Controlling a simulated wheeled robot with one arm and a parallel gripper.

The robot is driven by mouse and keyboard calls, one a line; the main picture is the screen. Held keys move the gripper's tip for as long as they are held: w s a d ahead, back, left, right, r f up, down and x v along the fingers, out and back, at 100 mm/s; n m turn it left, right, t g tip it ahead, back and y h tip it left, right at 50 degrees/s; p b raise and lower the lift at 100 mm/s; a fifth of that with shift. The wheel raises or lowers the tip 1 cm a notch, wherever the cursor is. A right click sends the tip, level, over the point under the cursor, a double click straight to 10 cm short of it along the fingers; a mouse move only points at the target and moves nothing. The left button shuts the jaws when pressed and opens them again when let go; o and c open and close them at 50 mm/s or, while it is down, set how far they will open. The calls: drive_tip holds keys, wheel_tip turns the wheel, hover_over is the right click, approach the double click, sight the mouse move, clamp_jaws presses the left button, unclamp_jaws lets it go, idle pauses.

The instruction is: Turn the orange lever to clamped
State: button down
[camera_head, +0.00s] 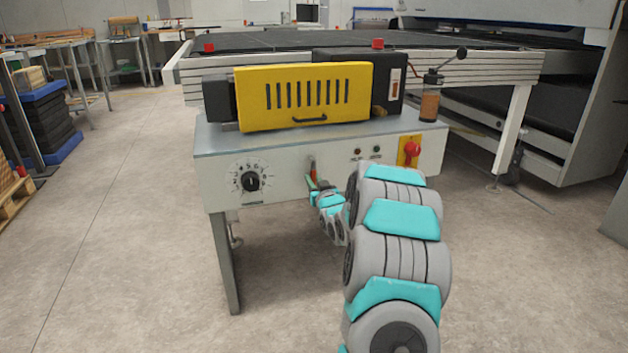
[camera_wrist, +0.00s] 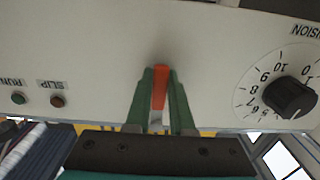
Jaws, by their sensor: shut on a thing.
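The orange lever (camera_wrist: 159,88) shows in the wrist view between the two green fingers of my gripper (camera_wrist: 159,98), on the pale front panel of the machine. My gripper is shut on the lever. In the head view my gripper (camera_head: 313,183) is at the middle of the front panel, and the lever is mostly hidden there by the fingers and arm. No markings for the lever positions can be read in either view.
A black numbered dial (camera_head: 250,181) is on the panel, left in the head view. A red knob (camera_head: 412,149) on a yellow plate and small lamps are to the right. A yellow slotted cover (camera_head: 305,96) sits on top. Open floor lies left.

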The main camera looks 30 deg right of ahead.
drive_tip(key=c, duration=0.8)
unclamp_jaws()
drive_tip(key=v, duration=0.7)
drive_tip(key=shift+s+a, duration=0.1)
drive_tip(key=shift+s, duration=0.3)
